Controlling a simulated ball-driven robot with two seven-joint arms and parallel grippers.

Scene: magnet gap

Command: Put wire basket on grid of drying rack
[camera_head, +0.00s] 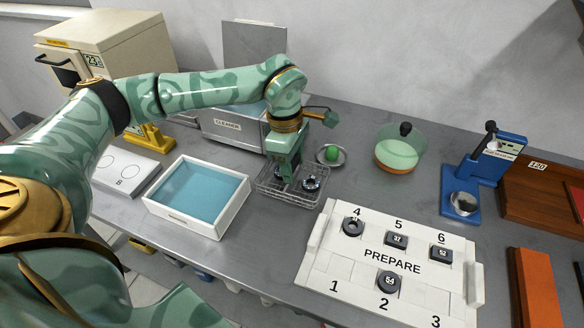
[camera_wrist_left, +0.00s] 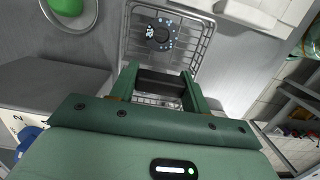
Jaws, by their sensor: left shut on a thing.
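The wire basket (camera_head: 264,190) is a shallow metal mesh tray in the middle of the counter, in front of the cleaner. A dark ring-shaped part (camera_head: 312,183) lies in it, and the part also shows in the left wrist view (camera_wrist_left: 161,34). My left gripper (camera_head: 285,178) points down into the basket. In the left wrist view its fingers (camera_wrist_left: 160,82) close on a dark bar, which looks like the basket's grip. The mesh (camera_wrist_left: 196,45) spreads beyond the fingers. I cannot make out the drying rack's grid apart from the basket's wires. My right gripper is not in view.
A white tray of blue liquid (camera_head: 243,200) stands left of the basket, and the cleaner (camera_head: 228,126) behind it. A green ball (camera_head: 332,153) on a metal dish is behind right. The PREPARE board (camera_head: 345,262) lies front right.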

